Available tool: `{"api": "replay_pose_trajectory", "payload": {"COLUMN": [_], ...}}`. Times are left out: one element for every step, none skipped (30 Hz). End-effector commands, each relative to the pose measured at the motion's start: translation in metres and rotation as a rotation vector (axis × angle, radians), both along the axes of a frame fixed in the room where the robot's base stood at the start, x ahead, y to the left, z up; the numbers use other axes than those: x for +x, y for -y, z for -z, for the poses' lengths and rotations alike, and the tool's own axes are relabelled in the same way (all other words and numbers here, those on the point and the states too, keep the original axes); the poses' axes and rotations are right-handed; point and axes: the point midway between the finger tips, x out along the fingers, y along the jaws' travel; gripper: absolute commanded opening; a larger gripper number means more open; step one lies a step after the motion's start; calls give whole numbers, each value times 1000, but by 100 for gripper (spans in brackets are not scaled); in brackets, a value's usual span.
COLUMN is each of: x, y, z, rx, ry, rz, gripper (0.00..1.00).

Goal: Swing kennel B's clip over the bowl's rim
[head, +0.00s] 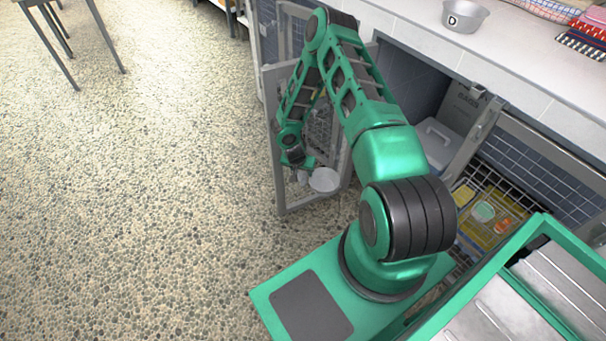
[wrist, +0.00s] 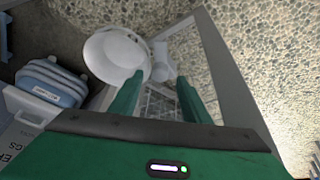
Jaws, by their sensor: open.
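A pale bowl (head: 323,180) sits low at the open, grey-framed kennel door (head: 281,165); it also shows in the wrist view (wrist: 113,58). A small pale piece (wrist: 160,62), which looks like the clip, stands beside the bowl's right edge in the wrist view. I cannot tell whether it touches the rim. My gripper (head: 304,172) is low by the door, just left of the bowl. In the wrist view my gripper (wrist: 158,95) is open, with the pale piece beyond and between its fingertips. No letter B is readable.
A blue-grey lidded box (wrist: 50,82) is inside the kennel. Another kennel with a yellow tray (head: 480,240) is at the right. Open pebbled floor (head: 150,180) lies left.

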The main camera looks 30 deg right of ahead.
Motion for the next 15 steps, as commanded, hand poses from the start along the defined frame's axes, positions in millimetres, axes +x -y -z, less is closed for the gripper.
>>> {"api": "replay_pose_trajectory", "payload": {"x": [1,2,3,4,5,5,6,6,7,7,7,7,7,7,7], "y": [3,4,5,6,7,7,8,8,9,9,9,10,10,10,10], "z": [7,11,15,17,20,22,24,25,27,27,28,28,28,28,28], "rx": [1,0,0,0,0,0,0,0,-1,-1,-1,-1,-1,-1,-1], "ry": [-1,-1,0,0,0,0,0,0,0,0,0,0,0,0,0], "rz": [2,1,1,1,1,0,0,0,-1,-1,-1,-1,-1,-1,-1], "gripper": [43,43,43,43,43,43,43,43,43,43,43,43,43,43,43]}}
